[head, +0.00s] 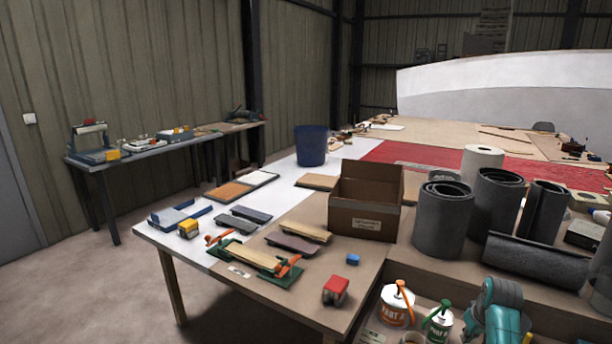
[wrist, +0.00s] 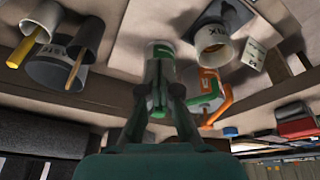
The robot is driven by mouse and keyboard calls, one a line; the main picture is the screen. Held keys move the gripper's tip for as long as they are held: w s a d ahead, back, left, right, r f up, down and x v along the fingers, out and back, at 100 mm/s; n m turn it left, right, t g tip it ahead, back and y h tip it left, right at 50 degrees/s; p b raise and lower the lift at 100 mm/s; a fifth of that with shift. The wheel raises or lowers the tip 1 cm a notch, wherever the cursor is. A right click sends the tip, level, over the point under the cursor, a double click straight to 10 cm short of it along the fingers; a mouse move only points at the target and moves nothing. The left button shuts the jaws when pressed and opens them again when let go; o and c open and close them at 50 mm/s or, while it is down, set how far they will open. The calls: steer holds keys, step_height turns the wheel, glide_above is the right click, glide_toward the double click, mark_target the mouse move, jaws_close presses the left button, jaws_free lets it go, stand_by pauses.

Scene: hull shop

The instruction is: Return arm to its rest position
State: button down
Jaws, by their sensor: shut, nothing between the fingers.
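My gripper (wrist: 158,92) shows in the wrist view as dark green fingers, shut with nothing between them. Its tips overlap the white pot with the green pump (wrist: 160,47) in the picture; I cannot tell the gap. In the head view my teal and grey arm is folded at the lower right, and the fingers cannot be made out there. The green-pump pot (head: 438,322) stands left of the arm in the head view. The orange-pump pot (head: 397,306) stands further left, and it also shows in the wrist view (wrist: 208,90).
A marked cup (wrist: 212,45) and a grey container (wrist: 60,65) lie near the fingers in the wrist view. Dark rolls (head: 443,220) and a cardboard box (head: 362,210) stand on the bench behind. A red block (head: 336,290) sits near the edge. Open floor (head: 120,290) is at left.

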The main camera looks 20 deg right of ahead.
steer(key=s+a+f+n+t+h, duration=0.15)
steer(key=s+a+f, duration=0.35)
steer(key=a+f, duration=0.55)
steer(key=s+a+f+m+t, duration=0.1)
steer(key=s+a+f+t, duration=0.45)
steer(key=a, duration=0.85)
steer(key=s+a+n, duration=0.1)
steer(key=s+a, duration=1)
steer(key=s+a+r+n+t+y, duration=0.1)
steer(key=s+a+r, duration=0.3)
steer(key=s+r, duration=0.5)
steer(key=s+a+r+n+t+y, duration=0.1)
steer(key=s+a+r, duration=0.4)
steer(key=s+r, duration=0.5)
step_height(320, 180, up, 4)
steer(key=t+y, duration=0.1)
steer(key=t, duration=0.1)
steer(key=shift+f+t, duration=0.2)
steer(key=shift+t, duration=0.2)
